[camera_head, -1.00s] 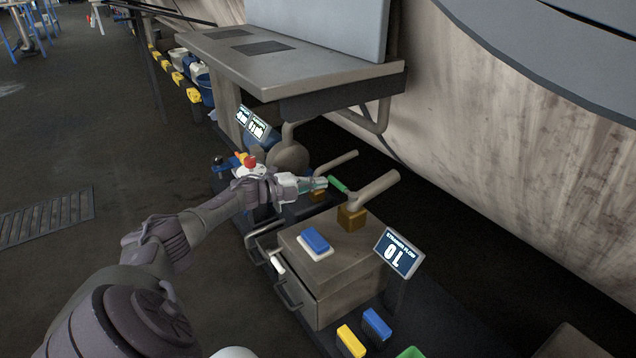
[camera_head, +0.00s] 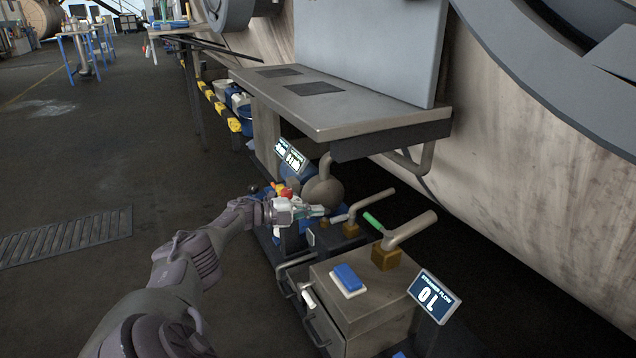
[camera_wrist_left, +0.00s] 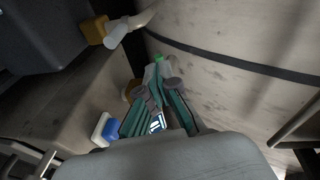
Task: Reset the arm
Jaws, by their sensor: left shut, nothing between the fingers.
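My left gripper (camera_head: 322,210) reaches in from the left, shut and empty. It is left of the green-tipped valve lever (camera_head: 372,221), with a gap between them. Its tips are close to a white-tipped lever (camera_head: 339,218); I cannot tell whether they touch. In the left wrist view, the teal fingers of the left gripper (camera_wrist_left: 160,88) point away from the camera, with a green tip (camera_wrist_left: 158,57) beyond them. My right gripper is not in view.
A metal bench (camera_head: 340,108) overhangs behind.

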